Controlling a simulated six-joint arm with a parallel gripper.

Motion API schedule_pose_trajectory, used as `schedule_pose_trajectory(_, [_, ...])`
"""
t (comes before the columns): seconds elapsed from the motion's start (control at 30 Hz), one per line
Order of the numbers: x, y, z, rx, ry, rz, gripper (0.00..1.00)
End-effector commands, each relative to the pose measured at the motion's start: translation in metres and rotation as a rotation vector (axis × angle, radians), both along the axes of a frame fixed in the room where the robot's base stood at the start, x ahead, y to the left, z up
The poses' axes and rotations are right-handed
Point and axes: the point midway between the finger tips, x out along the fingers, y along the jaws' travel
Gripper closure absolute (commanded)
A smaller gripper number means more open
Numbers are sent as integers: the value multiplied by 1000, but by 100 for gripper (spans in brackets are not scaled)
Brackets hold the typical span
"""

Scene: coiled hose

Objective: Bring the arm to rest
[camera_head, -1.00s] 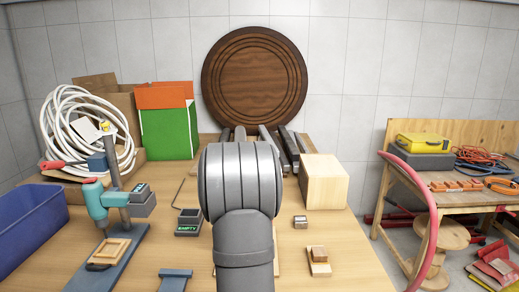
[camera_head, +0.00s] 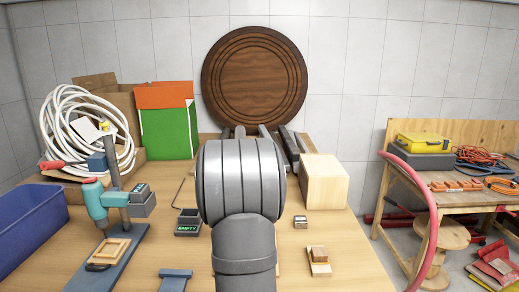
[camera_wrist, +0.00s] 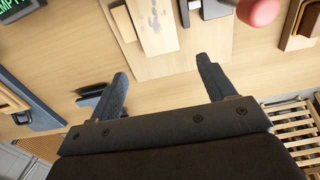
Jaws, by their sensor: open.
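In the head view my arm rises from the bottom middle over the workbench (camera_head: 335,272), and its large grey joint hides the bench behind it. My gripper shows in the wrist view (camera_wrist: 165,85), with its two dark fingers wide apart and nothing between them. It hangs above the wooden tabletop. A pale wooden board (camera_wrist: 150,65) with a smaller wood piece on it lies just beyond the fingertips. My gripper is hidden in the head view.
A coiled white hose (camera_head: 62,115) and a blue bin (camera_head: 28,225) are at the left. A wooden block (camera_head: 324,182) stands right of my arm. A pink-red hose (camera_head: 432,225) hangs at the bench's right edge.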

Motion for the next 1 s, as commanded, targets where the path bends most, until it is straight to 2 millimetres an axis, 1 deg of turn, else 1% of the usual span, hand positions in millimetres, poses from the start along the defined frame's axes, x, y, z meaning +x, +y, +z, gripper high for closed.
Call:
schedule_pose_trajectory(0.03, [-1,0,-11,-1,3,0,24])
schedule_pose_trajectory(0.43, [-1,0,-92,-1,2,1,24])
schedule_pose_trajectory(0.47, [0,0,-91,0,-2,1,24])
schedule_pose_trajectory(0.5, [1,0,-77,1,-8,1,24])
schedule_pose_trajectory(0.9, [1,0,4,1,-6,0,24])
schedule_pose_trajectory(0.97, [1,0,16,1,-6,0,24])
schedule_pose_trajectory(1.0, [2,0,13,1,-2,-37,24])
